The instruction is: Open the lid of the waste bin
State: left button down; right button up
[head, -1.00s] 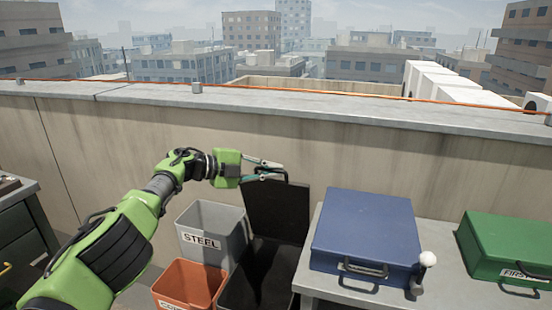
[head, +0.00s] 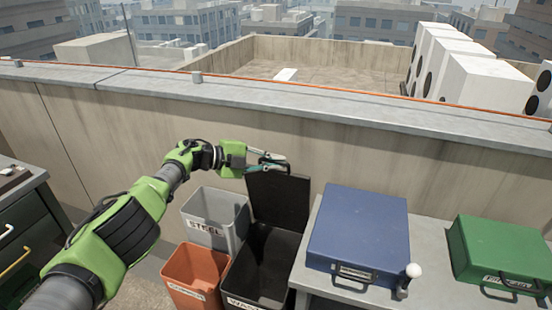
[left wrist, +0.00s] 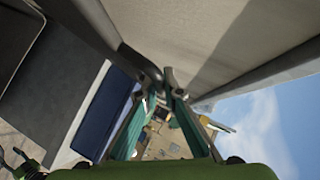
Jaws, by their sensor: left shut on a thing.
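The waste bin (head: 262,272) is black, with a partly cut-off white label, and stands at the bottom centre of the head view. Its black lid (head: 280,203) stands up nearly vertical at the bin's back, so the bin's mouth is uncovered. My left gripper (head: 272,163) is at the lid's top edge, shut on it. The fingers also show in the left wrist view (left wrist: 163,95), pinched together near their tips. The exact contact is small and partly hidden by the fingers. My right gripper is not in view.
A grey STEEL bin (head: 213,216) and an orange bin (head: 195,277) stand left of the waste bin. A blue case (head: 358,232) and a green case (head: 499,250) lie on the bench at right. The parapet wall (head: 360,165) runs close behind the bins.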

pick_arm(q)
jog(key=shift+r, duration=0.1)
jog(key=c, duration=2.2)
grip_release()
jog(key=shift+o, duration=0.2)
jog(key=shift+a, duration=0.25)
jog(key=shift+s+a+r, duration=0.15)
jog(key=shift+a+r, duration=0.05)
jog(key=shift+a, duration=0.25)
jog(key=shift+s+a+r, duration=0.15)
jog(key=shift+s+a, duration=0.2)
jog(key=shift+a, duration=0.1)
jog(key=v, duration=0.9)
jog(key=shift+a+r, duration=0.2)
